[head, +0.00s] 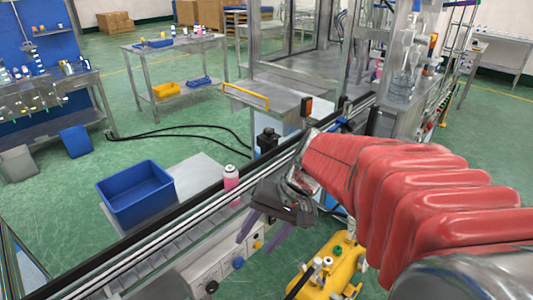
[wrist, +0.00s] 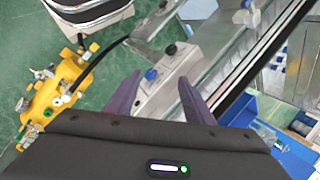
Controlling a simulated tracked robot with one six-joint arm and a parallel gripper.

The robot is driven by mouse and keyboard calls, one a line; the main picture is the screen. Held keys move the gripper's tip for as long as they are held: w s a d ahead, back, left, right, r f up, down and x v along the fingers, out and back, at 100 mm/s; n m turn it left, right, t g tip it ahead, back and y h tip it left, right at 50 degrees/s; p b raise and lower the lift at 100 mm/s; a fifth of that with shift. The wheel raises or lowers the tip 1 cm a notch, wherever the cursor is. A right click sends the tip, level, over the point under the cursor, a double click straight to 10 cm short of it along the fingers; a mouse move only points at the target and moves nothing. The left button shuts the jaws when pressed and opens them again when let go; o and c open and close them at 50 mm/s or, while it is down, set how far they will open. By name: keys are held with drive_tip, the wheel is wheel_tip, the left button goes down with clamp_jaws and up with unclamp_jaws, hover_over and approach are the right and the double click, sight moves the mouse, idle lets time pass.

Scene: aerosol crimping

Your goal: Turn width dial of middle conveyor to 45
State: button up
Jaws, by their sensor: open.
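My gripper (head: 256,240) has two purple fingers spread apart with nothing between them. It hangs beside the conveyor's near side, above a grey control panel (head: 205,272). In the wrist view, a blue knob (wrist: 151,74) shows between the fingertips of my gripper (wrist: 160,82), apart from both. The conveyor (head: 130,262) runs diagonally with dark rails. I cannot read any dial number or tell which knob is the width dial.
A pink can (head: 231,180) stands at the conveyor. A blue bin (head: 137,195) sits beyond it. A yellow machine (head: 330,268) with fittings and a black hose stands close on the near side; it also shows in the wrist view (wrist: 55,90). Green floor is open at left.

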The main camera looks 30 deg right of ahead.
drive_tip(key=w+d+f+m+t+y, duration=0.3)
drive_tip(key=w+d+m, duration=0.15)
drive_tip(key=d, duration=0.35)
drive_tip(key=w+d+f+m+t+y, duration=0.25)
drive_tip(key=w+d+m, duration=0.2)
drive_tip(key=d, duration=0.45)
drive_tip(key=s+d+f+m+t+h, duration=0.2)
drive_tip(key=d+f+m+t, duration=0.1)
drive_tip(key=d, duration=0.7)
drive_tip(key=s+d+f+m+t+h, duration=0.2)
drive_tip(key=d+f+m+t, duration=0.2)
drive_tip(key=d, duration=0.7)
drive_tip(key=shift+d+t, duration=0.3)
drive_tip(key=shift+t, duration=0.85)
drive_tip(key=shift+w, duration=0.15)
drive_tip(key=x, duration=1.3)
drive_tip(key=shift+w, duration=0.4)
drive_tip(key=shift+f, duration=0.1)
drive_tip(key=shift+c, duration=0.6)
